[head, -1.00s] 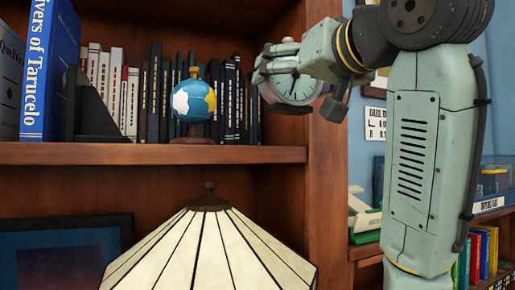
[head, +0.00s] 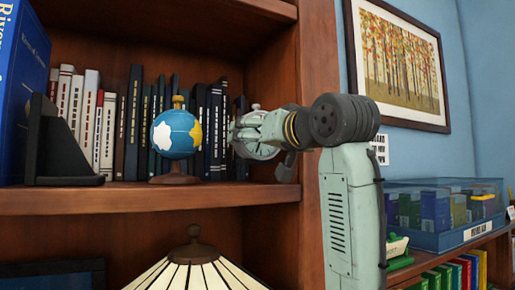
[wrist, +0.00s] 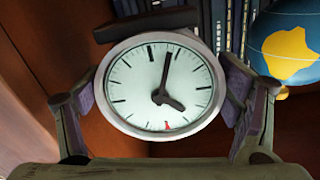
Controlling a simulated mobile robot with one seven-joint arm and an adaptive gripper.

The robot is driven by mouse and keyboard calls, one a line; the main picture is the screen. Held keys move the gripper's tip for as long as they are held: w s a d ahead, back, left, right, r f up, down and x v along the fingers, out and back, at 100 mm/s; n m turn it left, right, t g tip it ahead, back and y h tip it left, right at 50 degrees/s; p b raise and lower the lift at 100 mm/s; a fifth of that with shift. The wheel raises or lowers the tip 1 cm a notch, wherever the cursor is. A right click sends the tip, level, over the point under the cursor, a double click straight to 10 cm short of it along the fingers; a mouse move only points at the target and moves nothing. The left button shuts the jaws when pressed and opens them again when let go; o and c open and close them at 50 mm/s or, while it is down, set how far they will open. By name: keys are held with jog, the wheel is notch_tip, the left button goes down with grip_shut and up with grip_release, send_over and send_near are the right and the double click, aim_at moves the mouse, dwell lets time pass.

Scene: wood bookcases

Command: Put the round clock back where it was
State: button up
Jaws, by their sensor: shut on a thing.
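The round clock (head: 263,151) has a pale face, a silvery rim and a dark base. My gripper (head: 248,133) is shut on it, with one finger at each side of the rim in the wrist view. The clock face (wrist: 145,85) fills the middle of that view, the dark base (wrist: 146,24) towards the top. In the head view my gripper partly covers the clock. It is held at the right end of the wooden shelf (head: 120,200), right of the globe, and seems above the board. Contact with the board cannot be seen.
A blue globe (head: 176,134) stands on the shelf left of the clock. A row of dark books (head: 214,130) is behind. The bookcase's upright side (head: 318,60) is close on the right. A lampshade (head: 190,272) is below. A clear blue bin (head: 445,215) is at right.

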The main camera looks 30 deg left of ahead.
aim_at(264, 157)
jog(key=shift+w+a+f+p, duration=0.15)
jog(key=shift+w+a+p, duration=0.15)
jog(key=shift+w+a, duration=0.7)
jog(key=shift+d+f+p, duration=0.2)
jog(key=shift+f+p, duration=0.15)
jog(key=shift+f, duration=1.35)
jog(key=shift+w+f, duration=0.1)
jog(key=o, duration=1.4)
jog(key=shift+c, duration=0.2)
